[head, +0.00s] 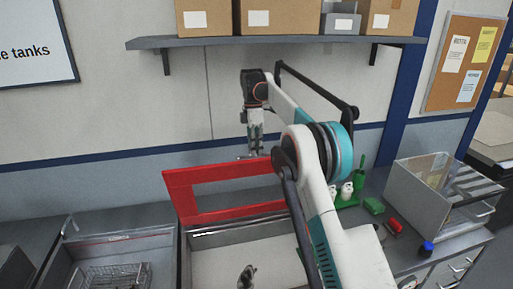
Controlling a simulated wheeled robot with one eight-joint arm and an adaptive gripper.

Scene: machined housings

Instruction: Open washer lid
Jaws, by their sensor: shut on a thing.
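The washer lid (182,191) is a red frame with a large window opening. It stands raised and steeply tilted at the back of the washer tank (205,236), whose pale inside is in view. My gripper (255,150) points down at the lid's upper edge, right of its middle, and is shut on the lid's handle (243,158), a small grey bar. The fingertips are small and their exact contact is hard to see. My arm covers the lid's right end and part of the tank.
A dark metal part (246,276) is in the tank. A wire basket (112,278) sits in the left basin. A shelf (215,41) with boxes hangs above my gripper.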

